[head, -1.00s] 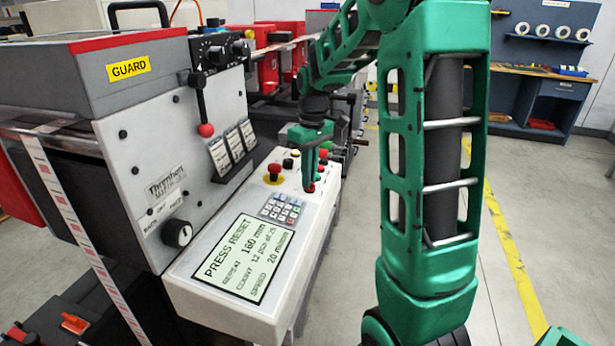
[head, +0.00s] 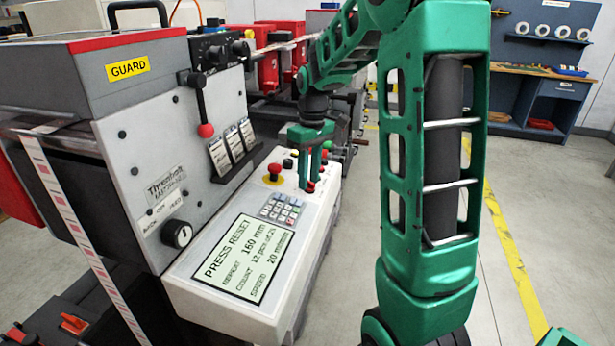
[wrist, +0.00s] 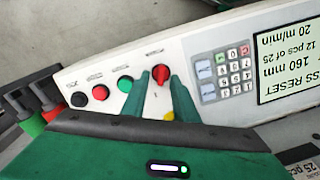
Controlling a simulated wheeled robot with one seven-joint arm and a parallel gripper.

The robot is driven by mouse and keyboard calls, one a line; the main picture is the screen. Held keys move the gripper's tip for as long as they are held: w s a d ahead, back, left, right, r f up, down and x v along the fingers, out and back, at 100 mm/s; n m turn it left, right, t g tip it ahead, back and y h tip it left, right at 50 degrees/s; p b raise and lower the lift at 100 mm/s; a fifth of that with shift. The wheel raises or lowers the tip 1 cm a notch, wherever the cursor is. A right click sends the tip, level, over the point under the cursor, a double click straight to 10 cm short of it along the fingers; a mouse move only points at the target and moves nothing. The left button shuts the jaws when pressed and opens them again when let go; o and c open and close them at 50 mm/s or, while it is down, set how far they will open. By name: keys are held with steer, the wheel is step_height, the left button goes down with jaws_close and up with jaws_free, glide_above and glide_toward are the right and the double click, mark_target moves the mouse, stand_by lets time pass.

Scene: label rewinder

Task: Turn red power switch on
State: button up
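The red power switch (wrist: 161,73) is a small red knob on the white control panel, with small dark markings beside it. In the wrist view it sits between the tips of my gripper (wrist: 159,80), one green finger on each side. The fingers are apart, with panel showing between them; I cannot tell whether either touches the knob. In the head view my gripper (head: 310,185) points down at the panel's far end, and a bit of the red switch (head: 311,187) shows by the fingertips, mostly hidden.
Green (wrist: 125,83), red (wrist: 100,92) and black (wrist: 78,99) buttons line up beside the switch. A red mushroom button (head: 275,169) on a yellow base stands close by. The keypad (head: 281,208) and display (head: 244,257) lie nearer. A red-knobbed lever (head: 206,130) rises at left.

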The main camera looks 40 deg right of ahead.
step_height(320, 180, up, 11)
steer(key=shift+w+d+f, duration=0.15)
steer(key=shift+d+f, duration=0.05)
steer(key=shift+d, duration=0.2)
stand_by(0.4)
steer(key=s+a+f+m, duration=0.1)
steer(key=s+f+m, duration=0.2)
steer(key=s, duration=0.7)
steer(key=s+a+f+m, duration=0.1)
steer(key=s+f+m, duration=0.2)
steer(key=s, duration=0.6)
steer(key=s+a+f+m, duration=0.1)
steer(key=s+f, duration=0.3)
steer(key=s, duration=0.6)
steer(key=shift+s+m+h, duration=0.3)
steer(key=shift+s+m, duration=0.05)
steer(key=shift+m, duration=0.55)
steer(key=shift+a, duration=0.1)
steer(key=shift+w+f, duration=0.3)
steer(key=shift+w, duration=0.35)
